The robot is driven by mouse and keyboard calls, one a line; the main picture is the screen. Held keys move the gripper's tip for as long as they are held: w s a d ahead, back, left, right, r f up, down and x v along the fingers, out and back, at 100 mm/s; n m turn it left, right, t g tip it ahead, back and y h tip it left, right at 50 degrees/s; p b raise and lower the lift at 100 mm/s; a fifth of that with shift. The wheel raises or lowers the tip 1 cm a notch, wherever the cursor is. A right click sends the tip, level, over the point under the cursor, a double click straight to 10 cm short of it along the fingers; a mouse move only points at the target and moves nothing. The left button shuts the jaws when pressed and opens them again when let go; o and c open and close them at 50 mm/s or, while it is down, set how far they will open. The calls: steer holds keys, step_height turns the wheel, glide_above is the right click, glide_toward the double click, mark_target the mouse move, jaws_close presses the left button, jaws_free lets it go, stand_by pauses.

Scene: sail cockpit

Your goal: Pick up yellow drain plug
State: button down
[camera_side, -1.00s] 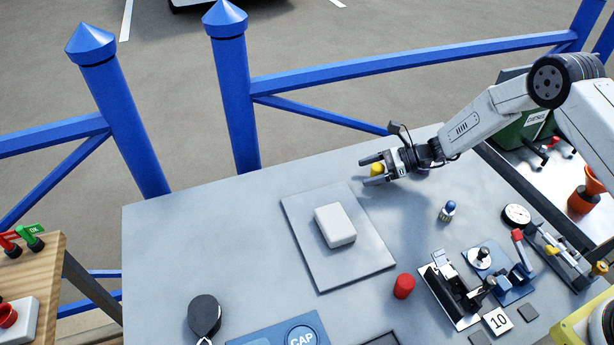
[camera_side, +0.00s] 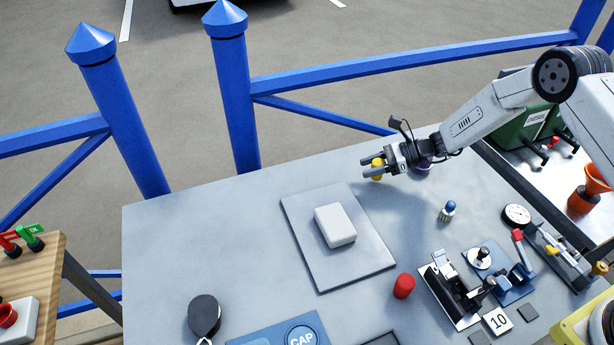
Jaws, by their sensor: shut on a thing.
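The yellow drain plug (camera_side: 377,168) is small and sits between the fingertips of my gripper (camera_side: 373,167). My gripper is shut on it, with one finger on its far side and one on its near side. The gripper points left over the back right part of the grey table (camera_side: 220,235). A shadow lies on the table below it, and the plug appears to be held above the surface. The fingers partly hide the plug.
A grey plate (camera_side: 355,263) with a white block (camera_side: 335,226) lies left of and in front of the gripper. A blue-topped piece (camera_side: 447,211), a red cylinder (camera_side: 403,286) and a black clamp fixture (camera_side: 450,290) stand nearer. Blue railings (camera_side: 400,68) run behind the table.

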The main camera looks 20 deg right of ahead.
steer(key=s+d+r, duration=0.2)
steer(key=s+r, duration=0.9)
steer(key=s, duration=0.3)
steer(key=shift+r, duration=0.25)
stand_by(0.5)
